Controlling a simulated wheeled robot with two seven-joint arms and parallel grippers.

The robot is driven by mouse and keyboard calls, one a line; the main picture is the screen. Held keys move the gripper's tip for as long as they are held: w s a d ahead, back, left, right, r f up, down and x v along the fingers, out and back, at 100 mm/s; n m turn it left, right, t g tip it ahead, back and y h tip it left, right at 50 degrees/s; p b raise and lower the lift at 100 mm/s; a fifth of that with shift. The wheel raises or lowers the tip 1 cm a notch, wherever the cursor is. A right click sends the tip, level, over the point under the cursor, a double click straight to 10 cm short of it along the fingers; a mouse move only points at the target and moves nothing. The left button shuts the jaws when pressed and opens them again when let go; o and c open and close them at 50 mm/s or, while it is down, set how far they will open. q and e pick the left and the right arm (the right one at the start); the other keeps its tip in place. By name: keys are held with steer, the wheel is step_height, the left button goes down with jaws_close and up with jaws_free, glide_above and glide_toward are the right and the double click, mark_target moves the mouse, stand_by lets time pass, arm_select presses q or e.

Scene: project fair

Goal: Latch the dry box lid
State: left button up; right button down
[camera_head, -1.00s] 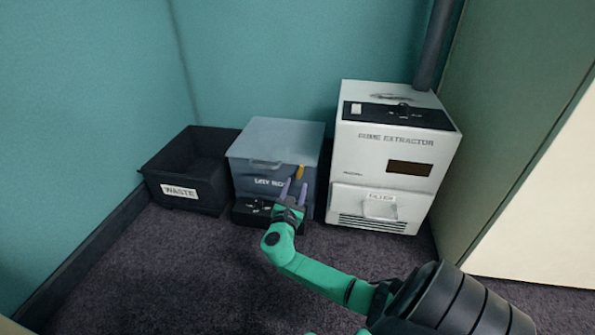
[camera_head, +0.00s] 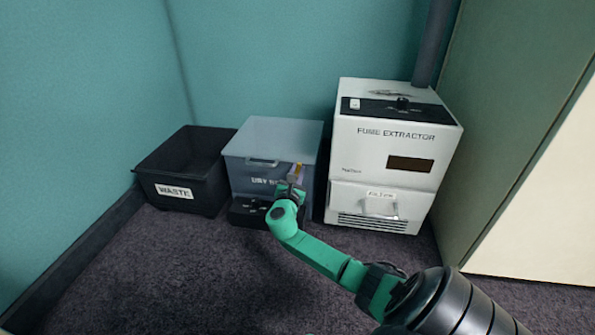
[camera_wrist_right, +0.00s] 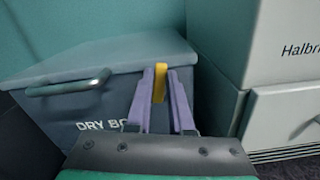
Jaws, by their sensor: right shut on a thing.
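The dry box (camera_head: 243,178) is a grey-blue box with its lid (camera_head: 274,137) down on top. A handle (camera_wrist_right: 68,88) is on its front, above the words DRY BOX. A yellow latch (camera_wrist_right: 160,80) stands upright at the right of the front, near the lid's edge; it also shows small in the head view (camera_head: 297,169). My right gripper (camera_head: 295,174), with purple fingers, is at the box front and shut on the yellow latch, one finger on each side in the wrist view. My left gripper is not in view.
A black waste bin (camera_head: 195,165) stands left of the dry box. A white fume extractor (camera_head: 385,160) stands close on the right. A low black unit (camera_head: 246,212) is at the box's foot. The carpet (camera_head: 190,270) in front is clear.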

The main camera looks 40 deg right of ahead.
steer(key=n+p, duration=0.2)
steer(key=shift+w+a+n+p, duration=0.2)
steer(key=shift+w+n+p, duration=0.05)
steer(key=shift+n+p, duration=0.15)
steer(key=c, duration=0.8)
jaws_free()
